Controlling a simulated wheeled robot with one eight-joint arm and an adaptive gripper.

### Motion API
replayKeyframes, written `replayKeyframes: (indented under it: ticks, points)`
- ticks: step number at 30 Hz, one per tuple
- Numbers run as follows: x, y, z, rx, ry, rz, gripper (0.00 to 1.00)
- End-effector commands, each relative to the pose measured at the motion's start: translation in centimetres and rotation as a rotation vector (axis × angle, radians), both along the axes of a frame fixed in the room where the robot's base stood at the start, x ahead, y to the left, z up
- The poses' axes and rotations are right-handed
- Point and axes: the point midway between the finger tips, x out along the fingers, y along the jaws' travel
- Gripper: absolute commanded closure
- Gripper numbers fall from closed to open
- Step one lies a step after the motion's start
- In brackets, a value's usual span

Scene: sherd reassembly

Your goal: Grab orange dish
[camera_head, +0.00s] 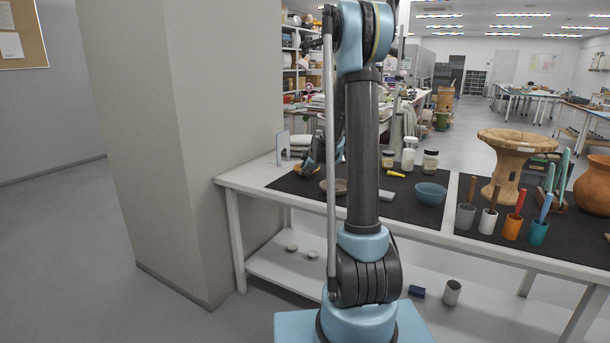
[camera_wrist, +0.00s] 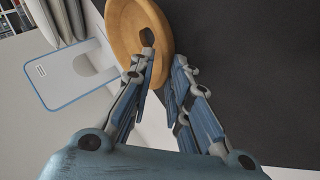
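The orange dish (camera_wrist: 122,28) is at the top of the wrist view, on or above the dark mat, partly cut off by the frame. My gripper (camera_wrist: 164,58) is open. Its left fingertip is over the inside of the dish and its right fingertip is just outside the right rim. I cannot tell whether either finger touches the dish.
A white, blue-edged panel (camera_wrist: 55,75) stands left of the dish. On the table are a shallow grey-brown dish (camera_head: 341,187), a blue bowl (camera_head: 430,194), jars (camera_head: 430,160) and several cups with tools (camera_head: 488,220). The dark mat (camera_wrist: 245,70) is clear right of the dish.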

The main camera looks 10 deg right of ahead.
Motion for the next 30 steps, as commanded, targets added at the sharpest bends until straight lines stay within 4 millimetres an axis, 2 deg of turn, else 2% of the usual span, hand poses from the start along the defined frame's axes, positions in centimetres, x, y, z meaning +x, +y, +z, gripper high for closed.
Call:
replayKeyframes:
  ticks: [6,15,17,18,30]
  points:
    - [1.14,0.29,-1.06,0.001,0.000,-0.001,0.83]
    - [1.21,0.32,-1.19,0.001,0.000,-0.001,0.83]
    - [1.21,0.32,-1.19,0.001,0.000,-0.001,0.97]
    - [1.21,0.32,-1.19,0.001,0.000,-0.001,1.00]
    - [1.22,0.33,-1.00,0.001,0.000,0.001,1.00]
